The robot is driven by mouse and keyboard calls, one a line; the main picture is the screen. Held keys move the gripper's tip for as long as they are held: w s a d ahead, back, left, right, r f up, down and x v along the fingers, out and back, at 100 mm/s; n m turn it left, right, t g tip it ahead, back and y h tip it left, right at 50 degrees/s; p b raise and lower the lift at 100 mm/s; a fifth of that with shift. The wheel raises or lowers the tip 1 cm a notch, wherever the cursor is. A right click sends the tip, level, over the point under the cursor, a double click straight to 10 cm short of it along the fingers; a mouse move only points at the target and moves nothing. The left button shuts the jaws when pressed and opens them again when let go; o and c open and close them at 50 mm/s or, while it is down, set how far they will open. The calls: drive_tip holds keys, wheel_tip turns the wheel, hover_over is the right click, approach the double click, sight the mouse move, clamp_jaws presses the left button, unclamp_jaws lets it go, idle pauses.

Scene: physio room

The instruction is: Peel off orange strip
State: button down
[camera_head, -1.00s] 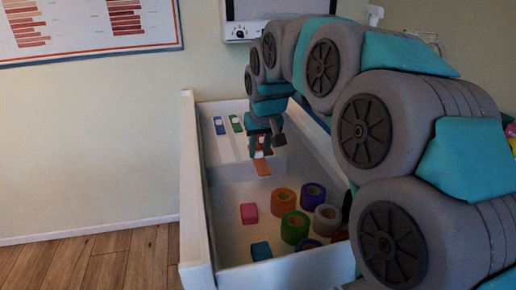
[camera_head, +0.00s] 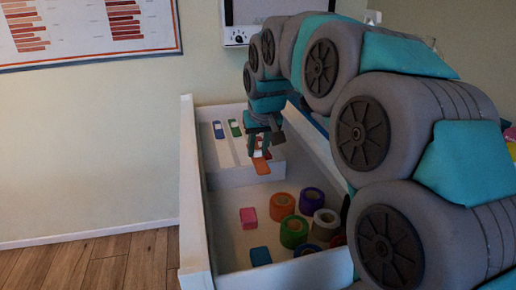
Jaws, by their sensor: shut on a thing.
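The orange strip (camera_head: 261,166) is at the front edge of the raised white block (camera_head: 228,172) inside the white tray. Its near end sticks out past the block's edge, and a white patch shows on it higher up. My gripper (camera_head: 260,150) points down over the strip and is shut on it. A blue strip (camera_head: 218,130) and a green strip (camera_head: 235,128), each with a white patch, lie on the block to the left. My fingers hide part of the orange strip, so I cannot tell how much of it still touches the block.
The tray's lower front part holds several tape rolls, among them orange (camera_head: 282,206), purple (camera_head: 311,200) and green (camera_head: 294,231). A pink piece (camera_head: 248,217) and a blue piece (camera_head: 260,256) lie left of them. The tray's left wall (camera_head: 193,190) stands high.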

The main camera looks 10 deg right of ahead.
drive_tip(key=shift+r+p, duration=0.95)
drive_tip(key=shift+r, duration=1.5)
